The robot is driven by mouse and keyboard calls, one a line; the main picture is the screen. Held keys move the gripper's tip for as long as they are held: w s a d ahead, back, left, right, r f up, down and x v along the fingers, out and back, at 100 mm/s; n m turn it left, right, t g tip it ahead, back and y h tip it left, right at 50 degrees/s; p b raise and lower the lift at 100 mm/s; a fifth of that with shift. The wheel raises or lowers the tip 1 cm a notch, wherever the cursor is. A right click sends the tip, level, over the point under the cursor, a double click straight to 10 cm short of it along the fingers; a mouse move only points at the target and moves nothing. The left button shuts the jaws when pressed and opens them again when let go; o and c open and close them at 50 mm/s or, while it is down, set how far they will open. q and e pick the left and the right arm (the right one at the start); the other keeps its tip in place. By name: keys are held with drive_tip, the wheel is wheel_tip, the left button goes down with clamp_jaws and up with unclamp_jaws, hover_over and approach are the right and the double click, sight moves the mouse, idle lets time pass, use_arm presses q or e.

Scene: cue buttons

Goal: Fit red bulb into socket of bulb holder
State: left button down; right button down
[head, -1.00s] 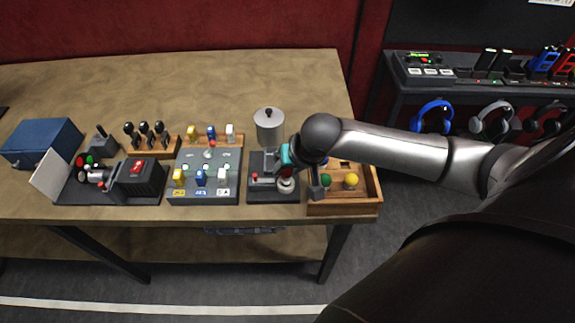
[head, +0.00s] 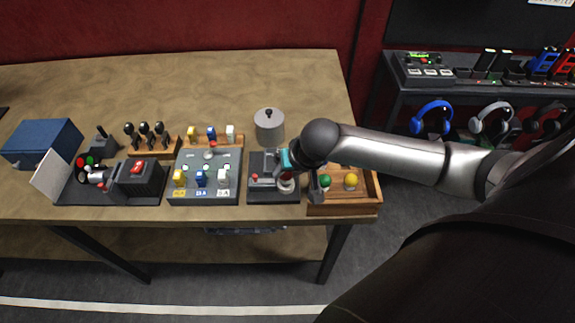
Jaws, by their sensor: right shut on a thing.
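The bulb holder (head: 262,190) is a dark grey block with a small red knob, left of the wooden tray. My right gripper (head: 287,181) is over the holder's right side, pointing down. It is shut on the red bulb (head: 286,176), of which only a little red shows between the fingers. A pale round socket (head: 286,188) is directly below the bulb. I cannot tell whether bulb and socket touch. My left gripper is not in view.
The wooden tray (head: 343,209) holds a green bulb (head: 325,183) and a yellow bulb (head: 351,182). A grey lidded pot (head: 269,127) stands behind the holder. A panel with coloured switches (head: 206,190) is close on the left. The back of the table is clear.

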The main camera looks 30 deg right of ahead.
drive_tip(key=shift+f, duration=0.4)
drive_tip(key=shift+c, duration=1)
unclamp_jaws()
drive_tip(key=shift+r, duration=0.1)
wheel_tip(320, 180, up, 7)
drive_tip(key=p, duration=0.9)
